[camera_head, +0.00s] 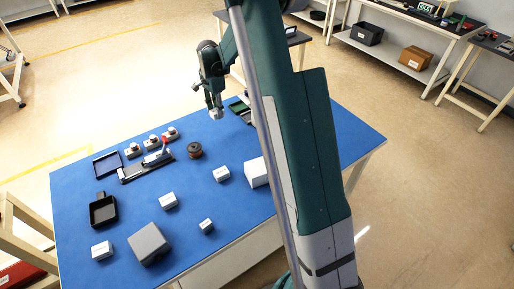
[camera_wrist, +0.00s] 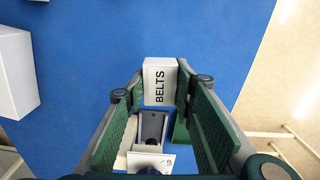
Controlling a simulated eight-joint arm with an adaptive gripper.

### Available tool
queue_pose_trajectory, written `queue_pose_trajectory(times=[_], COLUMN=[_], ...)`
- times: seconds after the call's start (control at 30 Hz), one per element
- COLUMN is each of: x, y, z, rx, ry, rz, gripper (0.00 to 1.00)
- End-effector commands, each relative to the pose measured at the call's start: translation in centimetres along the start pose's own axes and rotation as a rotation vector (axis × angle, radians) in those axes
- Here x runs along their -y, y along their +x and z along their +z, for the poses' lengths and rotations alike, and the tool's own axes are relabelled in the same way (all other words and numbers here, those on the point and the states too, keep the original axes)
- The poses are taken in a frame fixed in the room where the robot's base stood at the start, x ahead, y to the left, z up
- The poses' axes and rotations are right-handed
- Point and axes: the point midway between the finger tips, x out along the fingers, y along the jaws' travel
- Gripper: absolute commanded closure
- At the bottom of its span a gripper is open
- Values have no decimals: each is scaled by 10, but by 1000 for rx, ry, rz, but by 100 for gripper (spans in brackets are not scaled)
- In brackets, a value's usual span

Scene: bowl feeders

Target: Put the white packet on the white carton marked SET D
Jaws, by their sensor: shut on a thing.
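My gripper (camera_wrist: 161,92) is shut on a small white packet (camera_wrist: 160,82) with BELTS in black letters. It sits between the green finger pads and sticks out past the tips. In the head view, my gripper (camera_head: 215,113) hangs over the far part of the blue table, with the packet showing only as a pale patch at its tips. A larger white carton (camera_head: 257,173) stands partly behind my arm; a large white box also shows at the left of the wrist view (camera_wrist: 14,78). I cannot read SET D on any.
The blue table (camera_head: 240,205) also bears a grey box (camera_head: 148,243), a black pan-like tray (camera_head: 103,210), a brown spool (camera_head: 195,150) and several small knobbed units (camera_head: 153,142) by a dark rail. My arm hides part of the right side. Blue surface between the cartons is clear.

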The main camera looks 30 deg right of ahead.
Motion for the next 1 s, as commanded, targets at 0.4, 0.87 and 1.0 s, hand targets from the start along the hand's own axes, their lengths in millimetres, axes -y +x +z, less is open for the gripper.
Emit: queue_pose_trajectory(times=[0.4, 0.87, 1.0], x=[-68, -165, -195], y=[-27, -54, -60], z=[-18, -33, -35], rx=[0, 0, 0], ry=[19, 43, 50], rz=[0, 0, 0], gripper=[87, 87, 87])
